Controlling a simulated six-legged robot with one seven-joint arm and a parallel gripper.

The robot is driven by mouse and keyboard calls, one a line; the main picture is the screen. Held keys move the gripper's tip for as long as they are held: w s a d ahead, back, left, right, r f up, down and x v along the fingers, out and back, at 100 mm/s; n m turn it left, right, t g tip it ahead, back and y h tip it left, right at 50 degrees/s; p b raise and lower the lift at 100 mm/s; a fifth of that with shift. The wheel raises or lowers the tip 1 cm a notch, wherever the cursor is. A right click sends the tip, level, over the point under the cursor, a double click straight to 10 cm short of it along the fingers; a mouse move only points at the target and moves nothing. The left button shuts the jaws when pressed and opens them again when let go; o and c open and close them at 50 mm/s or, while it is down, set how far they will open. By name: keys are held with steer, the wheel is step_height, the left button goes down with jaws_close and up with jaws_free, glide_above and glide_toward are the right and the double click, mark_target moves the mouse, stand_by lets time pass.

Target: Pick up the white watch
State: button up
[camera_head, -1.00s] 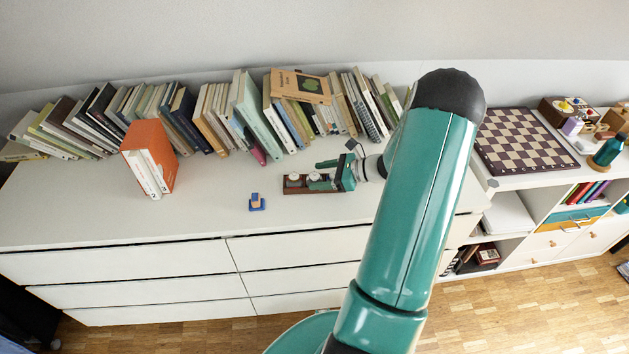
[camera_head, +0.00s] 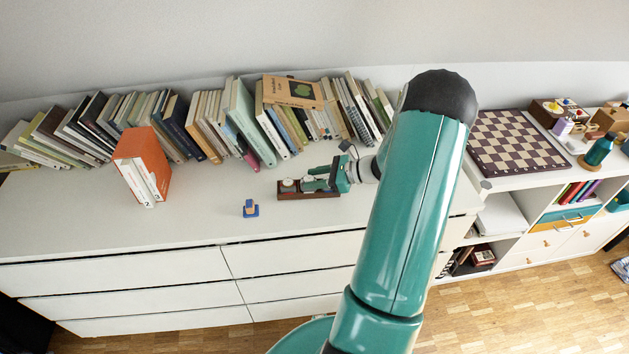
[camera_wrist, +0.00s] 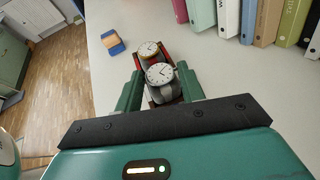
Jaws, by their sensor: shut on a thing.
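The white watch (camera_wrist: 160,74), with a white round face and a grey band, sits between the fingers of my gripper (camera_wrist: 160,84) in the wrist view. My gripper is shut on it, with one finger on each side. A second watch (camera_wrist: 149,49) with a gold-brown rim is just beyond it. In the head view my gripper (camera_head: 318,179) is at the dark red-brown watch box (camera_head: 309,196), and the watch it holds (camera_head: 308,182) is partly hidden by the fingers. The watch is still at the box; I cannot tell whether it is lifted.
A small blue and orange object (camera_head: 251,209) lies left of the box on the white dresser top (camera_head: 110,225). A row of books (camera_head: 240,125) stands behind, and an orange book set (camera_head: 143,165) stands at left. A chessboard (camera_head: 517,143) lies on the right shelf.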

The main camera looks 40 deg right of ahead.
steer(key=s+a+r, duration=0.1)
steer(key=r, duration=0.1)
steer(key=s+a+r, duration=0.1)
steer(key=a+r, duration=0.1)
steer(key=r, duration=0.1)
steer(key=s+a+r, duration=0.1)
steer(key=r, duration=0.2)
steer(key=shift+s+a+r, duration=0.25)
steer(key=shift+s, duration=0.05)
steer(key=s+a+r, duration=0.1)
steer(key=a, duration=0.1)
steer(key=s+a+r, duration=0.1)
steer(key=s+a, duration=0.1)
steer(key=s+a+r, duration=0.1)
steer(key=s+a, duration=0.1)
steer(key=shift+a+r, duration=0.2)
steer(key=shift+r, duration=0.05)
